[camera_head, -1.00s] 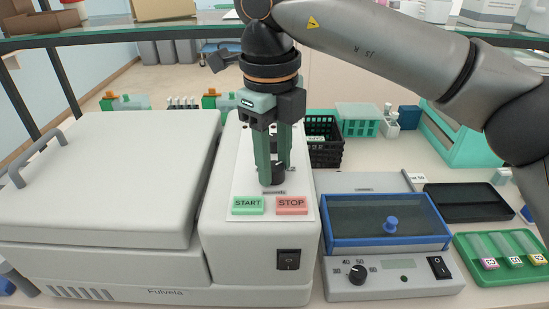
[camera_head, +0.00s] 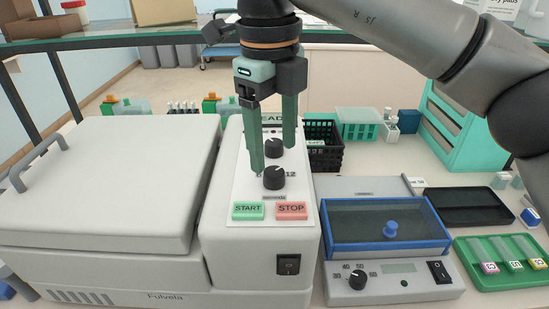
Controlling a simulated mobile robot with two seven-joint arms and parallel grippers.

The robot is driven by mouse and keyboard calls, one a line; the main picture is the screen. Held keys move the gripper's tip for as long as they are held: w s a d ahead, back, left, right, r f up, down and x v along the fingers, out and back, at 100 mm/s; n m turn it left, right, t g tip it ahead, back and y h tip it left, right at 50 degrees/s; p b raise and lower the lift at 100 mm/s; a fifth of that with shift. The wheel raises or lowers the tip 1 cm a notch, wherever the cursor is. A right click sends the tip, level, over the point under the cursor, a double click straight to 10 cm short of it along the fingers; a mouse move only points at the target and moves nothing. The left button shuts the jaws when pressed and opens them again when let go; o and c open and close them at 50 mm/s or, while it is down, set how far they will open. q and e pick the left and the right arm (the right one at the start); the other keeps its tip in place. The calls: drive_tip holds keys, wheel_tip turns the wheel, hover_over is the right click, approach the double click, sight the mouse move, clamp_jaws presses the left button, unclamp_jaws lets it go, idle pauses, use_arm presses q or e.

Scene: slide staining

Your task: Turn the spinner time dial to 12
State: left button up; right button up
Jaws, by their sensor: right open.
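The spinner (camera_head: 215,260) is a large pale grey machine at the left, with its lid down. Its sloped panel has two black dials, a lower dial (camera_head: 274,178) and an upper dial (camera_head: 272,149), above a green START button (camera_head: 248,211) and a pink STOP button (camera_head: 291,211). A printed 12 shows just right of the lower dial; the small label under that dial is too small to read surely. My right gripper (camera_head: 273,158) is open and empty above the panel, its green fingers spread to either side of the dials. My left gripper is out of view.
A blue-framed heating unit (camera_head: 388,225) with its own knob (camera_head: 357,280) stands right of the spinner. A green slide tray (camera_head: 500,278) and a black tray (camera_head: 468,206) lie farther right. A black basket (camera_head: 325,155) stands behind. A glass shelf (camera_head: 120,33) crosses above.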

sight(272, 175)
wheel_tip(272, 175, up, 8)
drive_tip(key=p, duration=0.2)
drive_tip(key=shift+s+a, duration=0.15)
